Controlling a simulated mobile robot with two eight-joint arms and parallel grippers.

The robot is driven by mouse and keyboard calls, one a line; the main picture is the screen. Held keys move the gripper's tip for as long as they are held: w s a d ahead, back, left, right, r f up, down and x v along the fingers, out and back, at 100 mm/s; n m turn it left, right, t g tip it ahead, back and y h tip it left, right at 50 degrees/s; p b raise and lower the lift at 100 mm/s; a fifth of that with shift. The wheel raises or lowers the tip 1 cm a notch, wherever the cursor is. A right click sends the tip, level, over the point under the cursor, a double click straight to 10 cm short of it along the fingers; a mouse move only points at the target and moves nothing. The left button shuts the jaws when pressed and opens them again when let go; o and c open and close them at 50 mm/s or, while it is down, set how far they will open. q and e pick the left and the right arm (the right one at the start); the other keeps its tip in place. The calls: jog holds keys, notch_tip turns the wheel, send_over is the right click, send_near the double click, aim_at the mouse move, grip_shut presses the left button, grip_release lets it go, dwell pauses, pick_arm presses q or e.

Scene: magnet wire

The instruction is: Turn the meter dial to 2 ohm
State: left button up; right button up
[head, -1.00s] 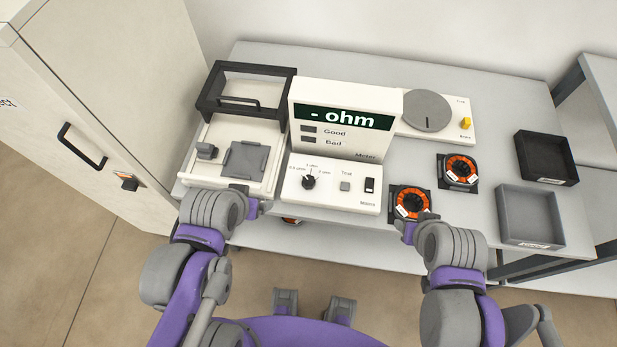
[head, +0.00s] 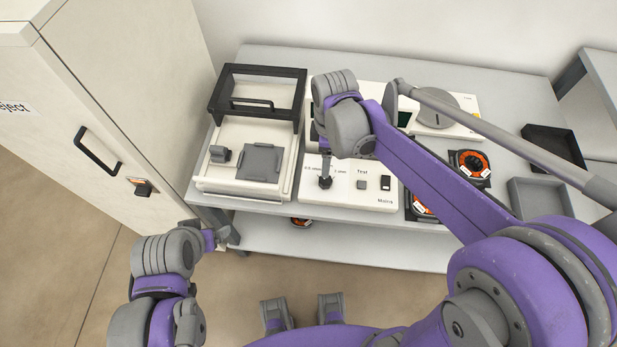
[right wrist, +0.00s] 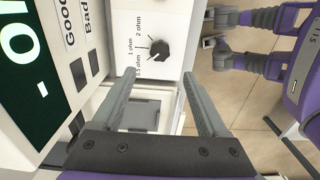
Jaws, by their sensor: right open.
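The meter's black dial (right wrist: 158,50) shows in the right wrist view, beside the marks 0.5, 1 and 2 ohm. I cannot tell which mark it points at. My right gripper (right wrist: 159,76) is open, and the dial appears just beyond the gap between its fingers, with no visible contact. In the head view my right gripper (head: 325,166) points down over the dial (head: 325,184) on the meter's front panel (head: 345,198).
The white fixture (head: 222,170) with a black-framed cover stands left of the meter. The Test button (head: 361,185) and Mains switch (head: 385,183) sit right of the dial. An orange coil (head: 470,162) and grey tray (head: 540,197) are further right. My right arm hides much of the meter.

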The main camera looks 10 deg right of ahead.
aim_at(326, 180)
notch_tip(326, 180, down, 11)
jog(key=shift+d+r+b, duration=0.1)
jog(key=shift+b, duration=0.4)
jog(key=shift+c, duration=0.3)
grip_shut()
